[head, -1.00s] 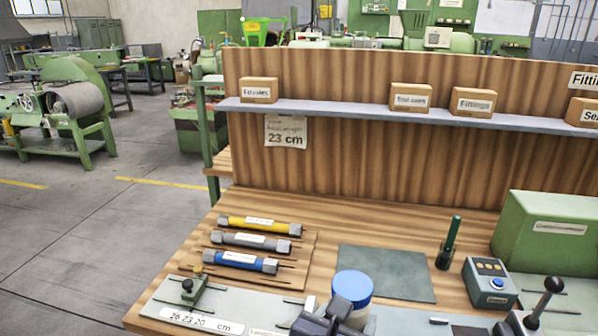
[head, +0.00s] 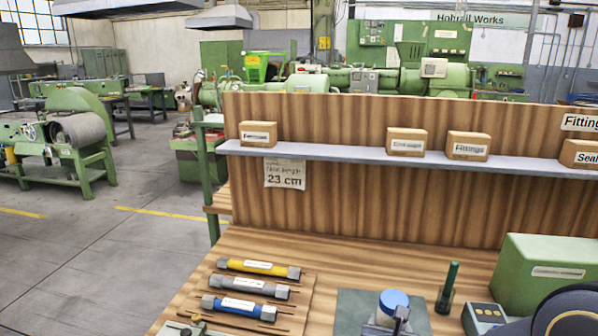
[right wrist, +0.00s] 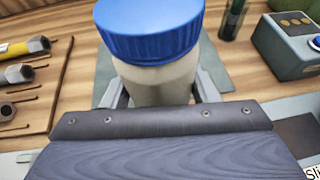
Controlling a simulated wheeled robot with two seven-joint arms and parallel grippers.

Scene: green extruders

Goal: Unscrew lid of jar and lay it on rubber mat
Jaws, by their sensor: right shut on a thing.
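The jar has a blue ribbed lid (head: 394,299) and a pale body (right wrist: 155,84). The lid is seated on the jar, which looks upright. My right gripper (head: 388,322) is shut on the jar's body below the lid; its fingers show on both sides in the right wrist view (right wrist: 160,92). The dark green rubber mat (head: 352,303) lies on the bench, and the jar overlaps it in the head view. I cannot tell whether the jar touches anything beneath. My left gripper is not in view.
A wooden board with yellow, grey and blue fittings (head: 250,285) lies left of the mat. A green upright tool (head: 447,285), a button box (head: 482,318) and a green machine housing (head: 545,272) stand on the right. A shelf with boxes (head: 405,142) is behind.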

